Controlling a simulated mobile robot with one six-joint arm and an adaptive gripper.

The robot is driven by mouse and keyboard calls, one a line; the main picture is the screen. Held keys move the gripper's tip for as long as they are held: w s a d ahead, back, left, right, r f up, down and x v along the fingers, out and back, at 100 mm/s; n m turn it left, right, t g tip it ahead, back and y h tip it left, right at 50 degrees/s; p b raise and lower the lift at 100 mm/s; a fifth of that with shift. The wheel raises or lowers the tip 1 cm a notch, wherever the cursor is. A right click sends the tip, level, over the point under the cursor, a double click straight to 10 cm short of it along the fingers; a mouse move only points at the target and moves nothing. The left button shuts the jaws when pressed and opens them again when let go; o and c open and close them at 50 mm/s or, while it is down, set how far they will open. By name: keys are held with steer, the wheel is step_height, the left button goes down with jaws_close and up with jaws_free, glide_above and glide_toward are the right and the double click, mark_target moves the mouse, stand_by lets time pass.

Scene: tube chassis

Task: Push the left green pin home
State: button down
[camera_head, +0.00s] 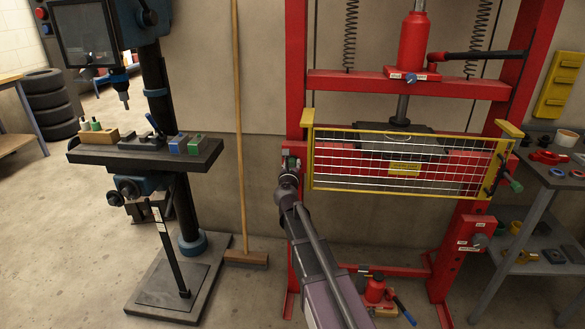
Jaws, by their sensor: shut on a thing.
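The left green pin (290,160) is at the left upright of the red press frame (296,90), beside the left end of the yellow-framed mesh guard (330,157). My gripper (289,168) is at the end of my arm, shut on this pin. The gripper hides most of the pin, so how deep it sits cannot be told. The right green pin (514,184) shows at the guard's right end, its green handle sticking out. The guard spans the front of the press between both uprights.
A red jack (412,45) with a dark lever stands on the upper crossbeam. A drill press (145,152) and a broom (240,130) stand to the left. A cluttered cart (550,168) stands close on the right. A red bottle jack (375,288) is on the floor below.

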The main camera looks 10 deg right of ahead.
steer(key=shift+w+d, duration=0.15)
steer(key=shift+c, duration=1.4)
jaws_free()
steer(key=shift+w, duration=0.1)
steer(key=shift+s, duration=0.25)
steer(key=v, duration=1.1)
steer(key=shift+s+a, duration=0.2)
steer(key=shift+s, duration=0.15)
steer(key=shift+d+f, duration=0.1)
